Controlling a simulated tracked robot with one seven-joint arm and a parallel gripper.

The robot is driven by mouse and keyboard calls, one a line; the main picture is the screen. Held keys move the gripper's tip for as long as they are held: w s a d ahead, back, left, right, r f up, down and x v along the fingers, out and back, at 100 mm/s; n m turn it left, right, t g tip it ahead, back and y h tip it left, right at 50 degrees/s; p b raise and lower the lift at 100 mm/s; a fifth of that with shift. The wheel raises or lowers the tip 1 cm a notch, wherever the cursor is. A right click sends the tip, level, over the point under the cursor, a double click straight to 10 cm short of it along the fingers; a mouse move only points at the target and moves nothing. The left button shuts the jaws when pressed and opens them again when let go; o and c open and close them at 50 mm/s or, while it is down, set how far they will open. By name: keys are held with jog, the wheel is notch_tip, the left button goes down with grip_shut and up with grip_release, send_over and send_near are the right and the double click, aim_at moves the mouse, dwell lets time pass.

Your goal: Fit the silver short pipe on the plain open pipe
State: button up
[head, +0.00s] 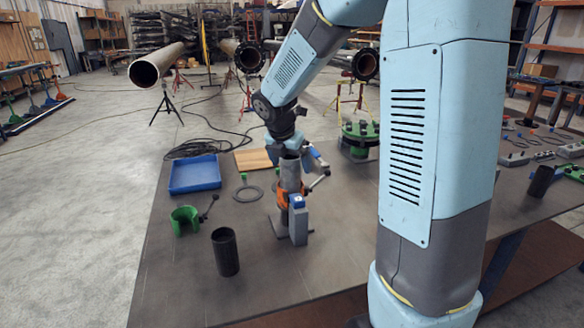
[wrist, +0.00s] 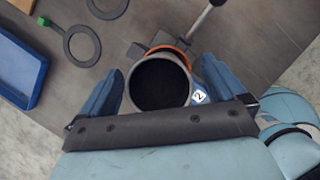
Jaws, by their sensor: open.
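The silver short pipe (head: 290,173) stands upright in an orange-banded clamp stand (head: 283,198) on the table. In the wrist view I look down into the open top of the short pipe (wrist: 160,84). My gripper (wrist: 160,76) is open, with one blue finger on each side of the pipe. Whether the fingers touch it I cannot tell. In the head view my wrist is just above the pipe, and the fingertips are hard to make out.
Two pipes with dark flanged ends (head: 249,58) (head: 365,65) stand further right. The table holds a blue tray (head: 194,188), green half-ring (head: 184,219), black tube (head: 225,252), flat ring (head: 248,194) and green flange (head: 361,136). Clear floor lies at left.

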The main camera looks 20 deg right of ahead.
jog(key=w+d+r+v, duration=0.1)
jog(key=w+d+v, duration=0.1)
jog(key=v, duration=1.7)
jog(key=shift+r, duration=0.45)
